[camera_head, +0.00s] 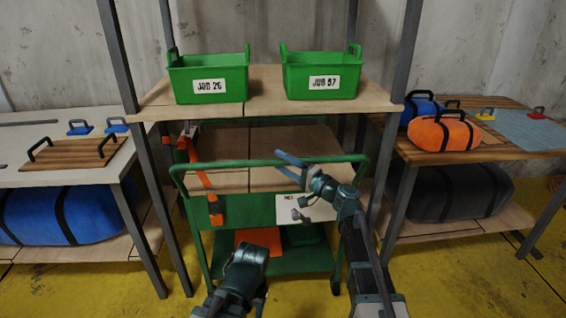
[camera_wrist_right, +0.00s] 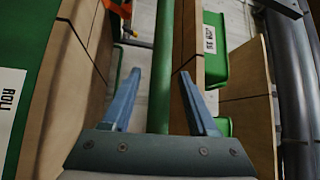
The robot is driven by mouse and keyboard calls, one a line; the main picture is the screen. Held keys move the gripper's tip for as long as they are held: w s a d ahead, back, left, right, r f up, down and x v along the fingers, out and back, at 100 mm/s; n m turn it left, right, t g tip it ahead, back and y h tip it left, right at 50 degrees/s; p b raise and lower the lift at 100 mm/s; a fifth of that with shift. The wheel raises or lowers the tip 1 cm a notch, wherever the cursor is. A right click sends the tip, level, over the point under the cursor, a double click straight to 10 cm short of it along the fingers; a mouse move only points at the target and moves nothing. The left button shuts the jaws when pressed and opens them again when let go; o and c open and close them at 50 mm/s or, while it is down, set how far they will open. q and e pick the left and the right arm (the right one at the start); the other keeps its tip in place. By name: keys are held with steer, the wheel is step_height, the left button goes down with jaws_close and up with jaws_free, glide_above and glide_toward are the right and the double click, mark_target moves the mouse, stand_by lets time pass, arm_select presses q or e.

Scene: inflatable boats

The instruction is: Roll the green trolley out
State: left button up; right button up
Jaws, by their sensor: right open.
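The green trolley (camera_head: 262,210) stands under the middle wooden shelf, with a wooden upper deck, a green lower tray and a green push bar (camera_head: 225,163) across its front. My right gripper (camera_head: 281,158) is open at this bar, right of its middle. In the right wrist view the bar (camera_wrist_right: 163,60) runs between the two spread blue fingers (camera_wrist_right: 160,100), with gaps on both sides. How deep it sits between them is hard to tell. Part of my left arm shows low in the head view, but its fingers do not show.
Two green bins (camera_head: 208,80) (camera_head: 322,75) stand on the shelf (camera_head: 265,75) above the trolley. Orange straps (camera_head: 215,208) hang at the trolley's left. Shelf posts (camera_head: 152,215) (camera_head: 398,205) flank it closely. Side tables hold bags. Yellow floor (camera_head: 120,292) is open in front.

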steer(key=shift+c, duration=0.2)
jaws_close()
stand_by(1.3)
